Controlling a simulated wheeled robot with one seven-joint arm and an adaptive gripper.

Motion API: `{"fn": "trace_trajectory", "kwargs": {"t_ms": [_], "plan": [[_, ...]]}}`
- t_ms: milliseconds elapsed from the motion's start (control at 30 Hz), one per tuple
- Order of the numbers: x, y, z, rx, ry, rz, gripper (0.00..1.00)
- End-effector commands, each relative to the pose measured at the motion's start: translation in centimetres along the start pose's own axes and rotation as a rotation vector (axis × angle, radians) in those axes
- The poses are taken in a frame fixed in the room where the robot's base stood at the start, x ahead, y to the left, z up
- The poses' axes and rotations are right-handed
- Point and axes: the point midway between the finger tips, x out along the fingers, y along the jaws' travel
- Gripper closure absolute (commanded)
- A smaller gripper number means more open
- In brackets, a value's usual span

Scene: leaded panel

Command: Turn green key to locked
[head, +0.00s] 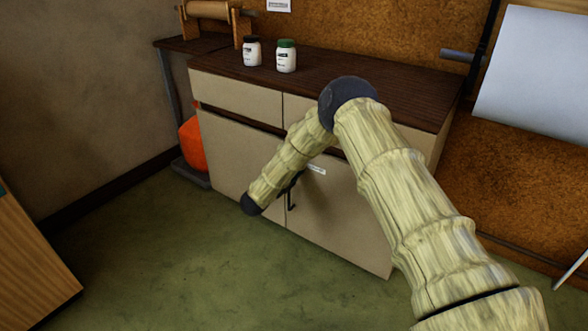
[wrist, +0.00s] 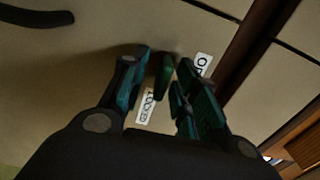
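In the wrist view the small green key (wrist: 165,74) stands out from the beige cabinet door, between the two fingers of my gripper (wrist: 164,66). The gripper is open, with a gap visible on each side of the key. A white LOCKED label (wrist: 147,105) lies below the key and is partly covered by the left finger. A second white label (wrist: 202,64), its text starting with "O", is at the upper right, behind the right finger. Which label the key points at is not clear. In the head view my arm hides the key and most of the gripper.
The cabinet (head: 345,215) has a dark worktop with two white jars, one black-lidded (head: 252,52) and one green-lidded (head: 286,56). A black door handle (wrist: 36,15) is at the wrist view's upper left. Green floor (head: 200,260) before the cabinet is clear.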

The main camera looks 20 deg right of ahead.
Motion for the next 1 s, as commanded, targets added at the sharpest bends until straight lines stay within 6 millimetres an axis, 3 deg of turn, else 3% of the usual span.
{"fn": "trace_trajectory", "kwargs": {"t_ms": [267, 700, 1000], "plan": [[-1.4, 0.0, 0.1, 0.000, -0.001, 0.000, 0.70], [-9.1, 0.0, 0.1, -0.001, -0.002, 0.001, 0.70], [-11.8, 0.0, 0.0, 0.000, 0.000, 0.000, 0.70]]}}
